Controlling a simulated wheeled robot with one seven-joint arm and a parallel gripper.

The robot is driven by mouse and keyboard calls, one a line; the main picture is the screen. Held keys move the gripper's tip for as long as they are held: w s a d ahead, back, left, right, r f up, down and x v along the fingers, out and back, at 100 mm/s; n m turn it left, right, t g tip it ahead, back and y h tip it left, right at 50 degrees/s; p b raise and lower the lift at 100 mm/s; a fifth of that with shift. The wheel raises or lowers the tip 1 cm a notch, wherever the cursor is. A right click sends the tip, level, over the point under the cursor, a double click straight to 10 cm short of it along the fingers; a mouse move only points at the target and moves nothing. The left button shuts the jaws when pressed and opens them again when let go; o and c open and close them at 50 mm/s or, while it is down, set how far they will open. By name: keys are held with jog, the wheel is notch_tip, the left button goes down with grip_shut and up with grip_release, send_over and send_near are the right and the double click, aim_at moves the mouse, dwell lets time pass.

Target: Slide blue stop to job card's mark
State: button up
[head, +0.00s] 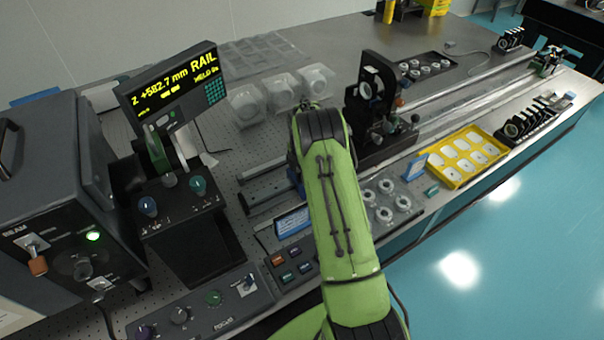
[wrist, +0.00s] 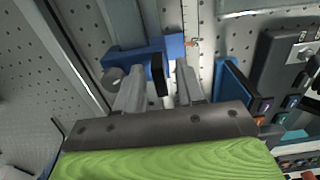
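The blue stop (wrist: 126,59) sits on the rail in the wrist view, with a round grey knob on its left and a black upright tab (wrist: 158,76). My gripper (wrist: 157,66) has its two fingers on either side of the tab, with a narrow gap seeming to show on each side. A pale scale strip (wrist: 192,22) runs beside the stop, with a small orange mark (wrist: 193,43) near the stop's right end. A blue-edged card (head: 292,222) stands left of my arm in the head view; its writing is too small to read. My arm hides the gripper and most of the stop there.
A display (head: 175,87) reads Z +582.7 mm RAIL. Clear plastic covers (head: 282,95) stand behind my arm. A control box with knobs (head: 172,205) is at left, optic mounts (head: 372,100) and a yellow tray (head: 455,177) at right. A button panel (head: 291,262) is in front.

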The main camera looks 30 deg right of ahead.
jog(key=shift+r, duration=0.1)
notch_tip(320, 180, up, 16)
jog(key=p, duration=0.1)
jog(key=shift+f, duration=0.2)
dwell(0.3)
jog(key=s+a+r+m+t, duration=0.1)
jog(key=s+a+r+m, duration=0.3)
jog(key=s+a+r, duration=0.3)
jog(key=s+a+r+m+t, duration=0.2)
jog(key=s+a+r+m, duration=0.25)
jog(key=r, duration=0.45)
jog(key=s+a+f+m+t, duration=0.1)
jog(key=s+a+m, duration=0.2)
jog(key=s, duration=0.7)
jog(key=s+a+m+t, duration=0.1)
jog(key=s+a+m, duration=0.3)
jog(key=s, duration=0.6)
jog(key=shift+a+f+m+t, duration=0.3)
jog(key=shift+f+m, duration=0.1)
jog(key=shift+m, duration=0.85)
jog(key=shift+s, duration=0.2)
